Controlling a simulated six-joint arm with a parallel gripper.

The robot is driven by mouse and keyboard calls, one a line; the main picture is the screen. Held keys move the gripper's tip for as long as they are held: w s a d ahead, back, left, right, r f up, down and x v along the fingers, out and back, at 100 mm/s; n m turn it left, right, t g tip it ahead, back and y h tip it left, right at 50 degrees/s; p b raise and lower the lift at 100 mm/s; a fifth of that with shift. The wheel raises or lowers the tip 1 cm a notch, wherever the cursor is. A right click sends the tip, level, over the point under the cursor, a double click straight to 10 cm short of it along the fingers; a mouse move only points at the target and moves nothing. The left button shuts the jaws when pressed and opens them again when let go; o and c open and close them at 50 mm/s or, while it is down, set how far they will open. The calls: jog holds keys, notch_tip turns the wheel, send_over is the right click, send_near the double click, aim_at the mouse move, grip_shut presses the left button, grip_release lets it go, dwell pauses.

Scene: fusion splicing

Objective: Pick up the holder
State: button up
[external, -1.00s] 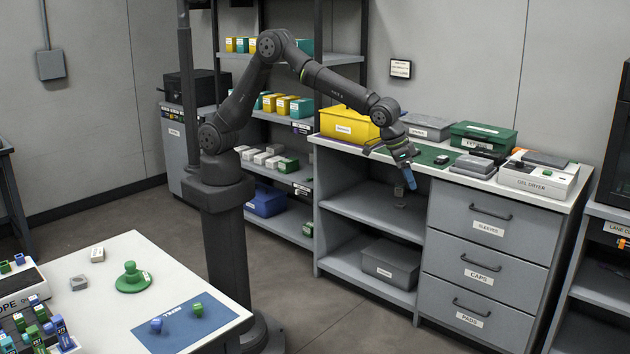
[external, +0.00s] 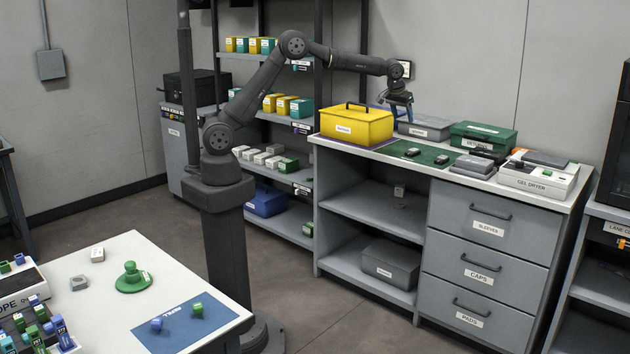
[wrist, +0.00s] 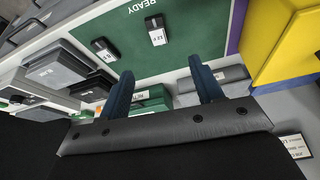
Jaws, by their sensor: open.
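Two small dark blocks with white labels lie apart on the green mat (external: 428,148); I take these for holders, but cannot tell which one the task means. In the external view one block (external: 412,152) is on the left and the other (external: 441,159) on the right. In the wrist view they show as a right block (wrist: 157,36) and a left block (wrist: 103,49), near the mat's printed word READY. My gripper (external: 401,112) is open and empty, its blue fingers apart, raised above the counter. Its fingers (wrist: 161,70) do not touch either block.
A yellow case (external: 356,127) stands left of the mat. A grey case (external: 424,130) and a green case (external: 483,138) stand behind it. A flat grey box (external: 472,165) and a gel dryer (external: 538,178) are to the right. The mat around the blocks is clear.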

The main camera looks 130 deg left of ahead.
send_over(411, 150)
jog(key=d, duration=0.3)
jog(key=f, duration=1)
jog(key=shift+s+f, duration=0.3)
jog(key=shift+f, duration=0.1)
jog(key=shift+w+x, duration=0.2)
jog(key=shift+x, duration=1.15)
jog(key=shift+w+x, duration=0.15)
jog(key=shift+x, duration=1.2)
jog(key=c, duration=1.1)
